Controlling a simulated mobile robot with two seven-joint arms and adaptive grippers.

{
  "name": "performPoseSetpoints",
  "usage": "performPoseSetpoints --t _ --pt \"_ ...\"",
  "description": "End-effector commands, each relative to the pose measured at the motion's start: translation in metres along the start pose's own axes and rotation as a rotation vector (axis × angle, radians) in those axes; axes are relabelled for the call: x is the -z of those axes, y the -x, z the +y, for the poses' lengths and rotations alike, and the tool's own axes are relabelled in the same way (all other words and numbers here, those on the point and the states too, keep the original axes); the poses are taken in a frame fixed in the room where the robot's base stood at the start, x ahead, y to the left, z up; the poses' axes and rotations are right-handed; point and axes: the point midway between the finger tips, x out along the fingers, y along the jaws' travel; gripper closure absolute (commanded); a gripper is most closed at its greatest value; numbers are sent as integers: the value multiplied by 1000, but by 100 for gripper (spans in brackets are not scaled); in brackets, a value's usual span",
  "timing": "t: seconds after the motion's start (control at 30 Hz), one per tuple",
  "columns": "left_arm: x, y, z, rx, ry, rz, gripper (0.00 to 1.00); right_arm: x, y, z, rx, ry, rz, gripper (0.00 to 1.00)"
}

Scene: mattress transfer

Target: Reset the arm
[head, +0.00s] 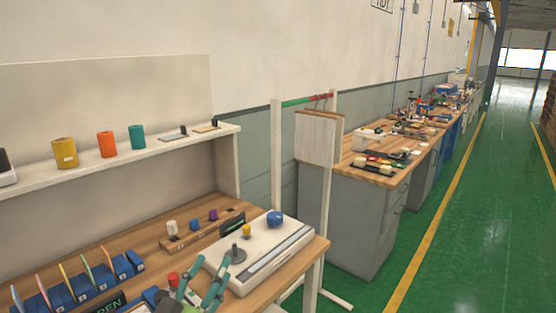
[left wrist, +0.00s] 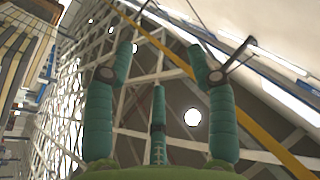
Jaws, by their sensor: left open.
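My left gripper (head: 206,278) is at the bottom of the head view, over the front of the wooden workbench (head: 307,262), with its green fingers pointing up. In the left wrist view the fingers of this gripper (left wrist: 160,62) are spread apart with nothing between them. Behind them that view shows the ceiling trusses and a round bright lamp (left wrist: 192,117). The gripper is close to the near left side of a white flat device (head: 278,260) on the bench; I cannot tell whether they touch. My right gripper is not in view.
The device carries a blue knob (head: 275,218). Blue holders (head: 88,287) with coloured cards stand at left. A shelf (head: 110,160) above holds several coloured cylinders. A white rack (head: 277,165) with hanging boards stands right of the bench. The green floor (head: 465,220) is clear.

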Motion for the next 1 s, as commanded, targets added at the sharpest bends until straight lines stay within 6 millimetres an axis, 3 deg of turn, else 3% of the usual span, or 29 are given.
performPoseSetpoints --t 0.03,0.13,0.2,0.3,0.5,0.8,1.0 --pt "-29 18 -11 83 37 -131 44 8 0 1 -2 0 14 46" --pt "-88 64 -26 201 81 -424 44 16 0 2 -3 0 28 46" --pt "-124 104 -25 237 105 -628 44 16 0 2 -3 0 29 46" --pt "-160 161 -14 235 134 -884 44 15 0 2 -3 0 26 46" --pt "-189 248 14 153 175 -1230 44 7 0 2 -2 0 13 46" --pt "-188 346 56 -34 235 -1574 44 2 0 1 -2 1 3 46" --pt "-241 348 65 -35 230 -1588 44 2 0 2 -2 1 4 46"
